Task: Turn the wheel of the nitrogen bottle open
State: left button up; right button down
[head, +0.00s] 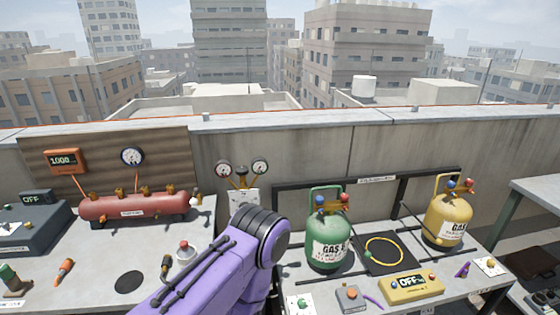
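A regulator with two round gauges (242,170) and brass-yellow fittings stands against the parapet wall in the middle of the head view. Below it a pale labelled body (243,197) shows, which looks like the nitrogen bottle; its label is too small to read. A dark knob sits at the top between the gauges; I cannot tell whether it is the wheel. My purple arm, with its black joint, rises from the bottom and hides the lower part of this body. Neither of my grippers shows in the view.
On the left bench are a red tank (134,206), an orange display (65,160) and small tools. On the right bench stand a green gas bottle (327,241), a black mat with a yellow ring (384,252), a yellow gas bottle (449,217) and a yellow OFF display (411,287).

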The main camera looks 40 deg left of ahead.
aim_at(242, 170)
jog(key=z, duration=0.15)
jog(key=i, duration=0.85)
jog(key=u, duration=0.3)
